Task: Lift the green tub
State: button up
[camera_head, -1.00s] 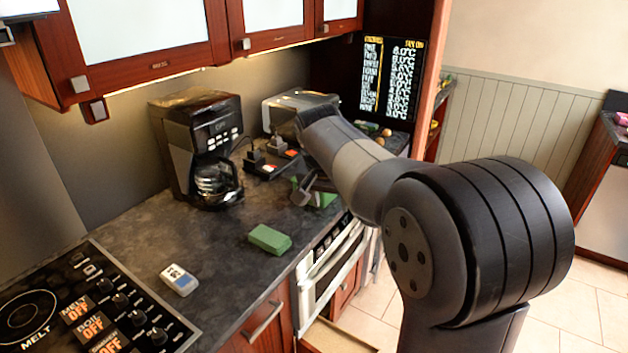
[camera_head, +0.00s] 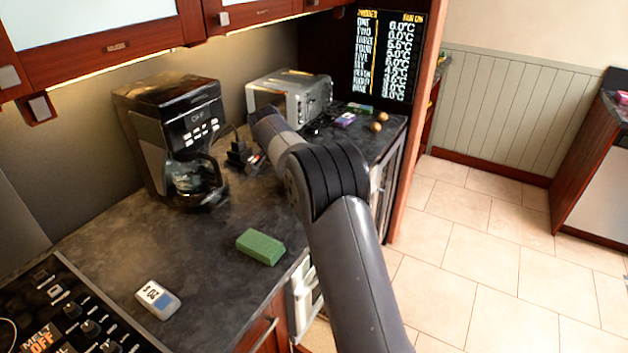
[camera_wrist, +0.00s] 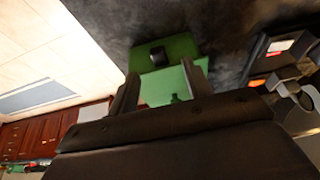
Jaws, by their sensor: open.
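The green tub (camera_wrist: 178,48) lies ahead of my gripper (camera_wrist: 159,72) in the wrist view, on the dark counter. It has a darker green upper part with a small black patch and a paler green part nearer me. My gripper is open, with one finger on each side of the paler part in the picture. I cannot tell whether the fingers touch it. In the head view, my arm hides the gripper and the tub.
A separate green block (camera_head: 260,247) and a small white timer (camera_head: 157,299) lie on the counter (camera_head: 205,260). A coffee maker (camera_head: 172,140) and a toaster (camera_head: 288,100) stand at the back. Plugs with red lights (camera_wrist: 275,80) show right in the wrist view. Open floor lies right.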

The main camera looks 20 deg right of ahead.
jog(key=shift+p+x, duration=1)
jog(key=shift+x, duration=2.05)
jog(key=shift+d+r, duration=0.1)
jog(key=shift+d, duration=0.05)
jog(key=shift+c, duration=0.5)
grip_shut()
